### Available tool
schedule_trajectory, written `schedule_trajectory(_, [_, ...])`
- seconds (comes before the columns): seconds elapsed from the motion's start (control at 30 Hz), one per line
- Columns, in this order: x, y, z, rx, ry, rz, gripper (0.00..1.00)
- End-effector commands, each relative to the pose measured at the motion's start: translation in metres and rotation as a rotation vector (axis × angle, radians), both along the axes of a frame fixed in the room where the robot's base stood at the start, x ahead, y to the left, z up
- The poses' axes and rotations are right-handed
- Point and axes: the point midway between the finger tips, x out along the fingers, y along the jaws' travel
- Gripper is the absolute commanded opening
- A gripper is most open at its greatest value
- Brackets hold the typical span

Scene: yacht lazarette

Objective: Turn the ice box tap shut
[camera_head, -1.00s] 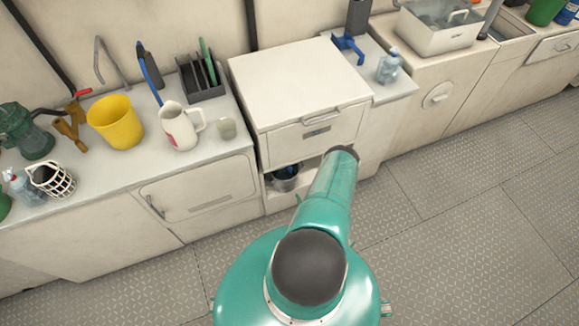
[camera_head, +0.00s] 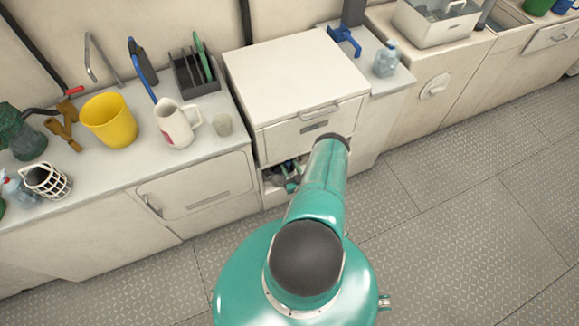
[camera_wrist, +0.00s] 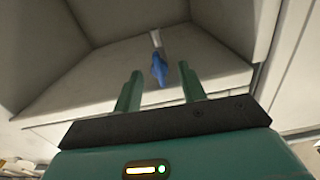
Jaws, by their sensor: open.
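The white ice box (camera_head: 295,80) stands against the wall in the head view, with an open recess under its front. In the wrist view a blue tap lever (camera_wrist: 159,69) on a short pale stem sits inside a pale recess. My gripper (camera_wrist: 160,72) is open, and the lever shows between its two green fingers, apart from both in the picture. I cannot tell how deep the fingers reach around it. In the head view my gripper (camera_head: 291,184) is at the recess, partly hidden by my arm. The tap is not clear there.
The recess walls (camera_wrist: 110,18) stand close on both sides. A blue fitting (camera_head: 345,38) and a clear bottle (camera_head: 387,60) are on the counter to the right. A yellow bucket (camera_head: 109,120) and white jug (camera_head: 176,125) stand on the left counter. The floor (camera_head: 450,230) is clear.

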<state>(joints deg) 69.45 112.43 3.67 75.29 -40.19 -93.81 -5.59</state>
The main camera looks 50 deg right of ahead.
Motion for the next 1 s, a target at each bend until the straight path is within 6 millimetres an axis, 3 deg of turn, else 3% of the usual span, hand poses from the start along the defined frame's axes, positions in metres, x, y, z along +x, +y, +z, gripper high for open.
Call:
schedule_trajectory(0.37, [0.0086,-0.0052,-0.0001,0.001,0.001,0.000,0.41])
schedule_trajectory(0.6, [0.0084,-0.0051,-0.0002,0.001,0.001,0.000,0.00])
schedule_trajectory(1.0, [0.0081,-0.0051,-0.0003,0.050,-0.029,0.000,0.00])
